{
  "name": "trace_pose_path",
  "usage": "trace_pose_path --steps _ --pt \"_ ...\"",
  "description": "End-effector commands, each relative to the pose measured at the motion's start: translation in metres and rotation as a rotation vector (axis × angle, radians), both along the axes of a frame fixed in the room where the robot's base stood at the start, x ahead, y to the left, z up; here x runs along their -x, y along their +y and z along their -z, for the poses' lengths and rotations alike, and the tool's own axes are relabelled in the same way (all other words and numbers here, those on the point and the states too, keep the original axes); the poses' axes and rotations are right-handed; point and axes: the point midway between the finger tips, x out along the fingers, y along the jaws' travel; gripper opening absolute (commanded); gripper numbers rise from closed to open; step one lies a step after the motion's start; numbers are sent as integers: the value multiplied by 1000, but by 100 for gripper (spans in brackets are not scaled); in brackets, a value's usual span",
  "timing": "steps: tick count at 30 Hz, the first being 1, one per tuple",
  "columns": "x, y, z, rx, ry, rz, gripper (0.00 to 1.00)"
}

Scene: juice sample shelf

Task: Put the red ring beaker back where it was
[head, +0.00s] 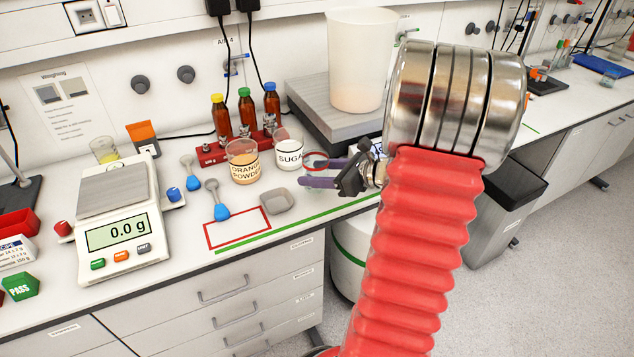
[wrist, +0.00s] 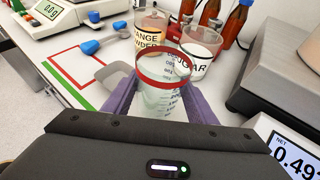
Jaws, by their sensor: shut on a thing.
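The red ring beaker (wrist: 160,98) is clear with printed graduations and a red band near its rim. It stands roughly upright between the purple fingers of my gripper (wrist: 158,108), which is shut on it. In the head view, the beaker's red rim (head: 316,157) shows between the fingers of my gripper (head: 318,170), right of the sugar beaker; its lower part is mostly hidden. I cannot tell whether its base touches the bench. A red outlined rectangle (head: 209,236) is marked on the bench to the left, with a blue scoop at its upper edge.
The orange powder beaker (head: 244,172) and sugar beaker (head: 289,153) stand close by. A grey weighing dish (head: 277,202) lies left of my gripper. Brown bottles (head: 245,112) stand behind in a red rack. A balance (head: 113,195) reads 0.0 g. A large tank (head: 358,65) stands on a grey platform.

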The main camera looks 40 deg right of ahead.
Motion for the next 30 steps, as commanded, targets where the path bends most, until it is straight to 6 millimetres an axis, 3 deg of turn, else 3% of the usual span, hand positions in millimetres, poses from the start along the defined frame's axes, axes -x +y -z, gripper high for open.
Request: trace_pose_path --steps 9,20,21,30 --pt "0 1 33 -2 0 -1 25" --pt "0 1 35 -1 0 -2 25" --pt "0 1 36 -1 0 -2 52" --pt "-1 1 35 0 0 -2 70"
